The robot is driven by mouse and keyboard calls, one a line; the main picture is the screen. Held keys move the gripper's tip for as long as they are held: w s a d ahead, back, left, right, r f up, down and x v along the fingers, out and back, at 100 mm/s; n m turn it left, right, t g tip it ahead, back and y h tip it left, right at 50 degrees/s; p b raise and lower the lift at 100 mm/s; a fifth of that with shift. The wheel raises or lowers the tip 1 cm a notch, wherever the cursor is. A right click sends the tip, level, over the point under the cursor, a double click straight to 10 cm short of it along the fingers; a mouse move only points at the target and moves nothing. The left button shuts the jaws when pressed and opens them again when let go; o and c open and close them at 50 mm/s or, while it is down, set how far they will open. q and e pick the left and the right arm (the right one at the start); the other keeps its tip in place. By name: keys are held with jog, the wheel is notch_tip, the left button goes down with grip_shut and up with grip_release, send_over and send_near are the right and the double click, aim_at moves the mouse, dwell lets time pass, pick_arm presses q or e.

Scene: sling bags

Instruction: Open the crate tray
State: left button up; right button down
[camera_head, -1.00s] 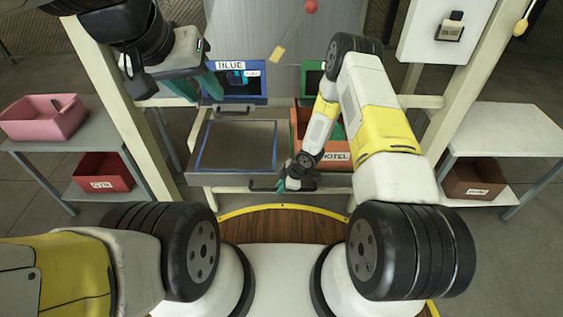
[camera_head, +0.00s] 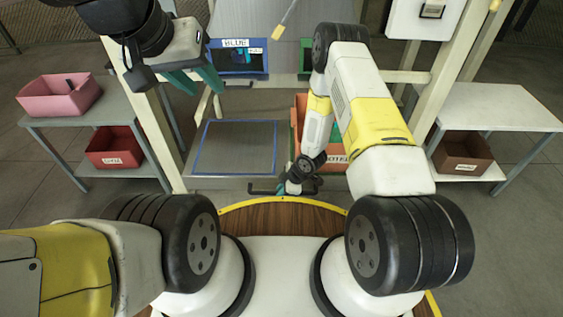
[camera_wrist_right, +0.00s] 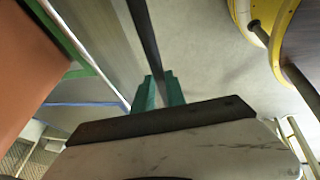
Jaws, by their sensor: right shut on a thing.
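The crate tray (camera_head: 205,182) is a flat grey tray with a blue-outlined square, out in front of the frame. An orange crate (camera_head: 298,117) marked HOTEL sits on its right part, partly hidden by my right arm. The tray's dark handle (camera_head: 262,193) runs along its front edge. My right gripper (camera_head: 283,188) is at the handle; the right wrist view shows its teal fingers (camera_wrist_right: 159,92) shut on the dark handle bar (camera_wrist_right: 146,35). My left gripper (camera_head: 199,82) is open and empty, raised at upper left.
A blue-framed opening marked BLUE (camera_head: 237,58) is behind the tray. A left shelf holds a pink bin (camera_head: 60,100) above a red bin (camera_head: 115,152). A right shelf (camera_head: 490,105) has a clear top and a brown bin (camera_head: 462,160) below. A wooden yellow-edged platform (camera_head: 285,218) is in front.

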jog(key=shift+s, duration=0.1)
jog(key=c, duration=1.4)
grip_release()
jog(key=shift+o, duration=0.2)
jog(key=v, duration=0.7)
jog(key=shift+r, duration=0.4)
jog(key=shift+d, duration=0.15)
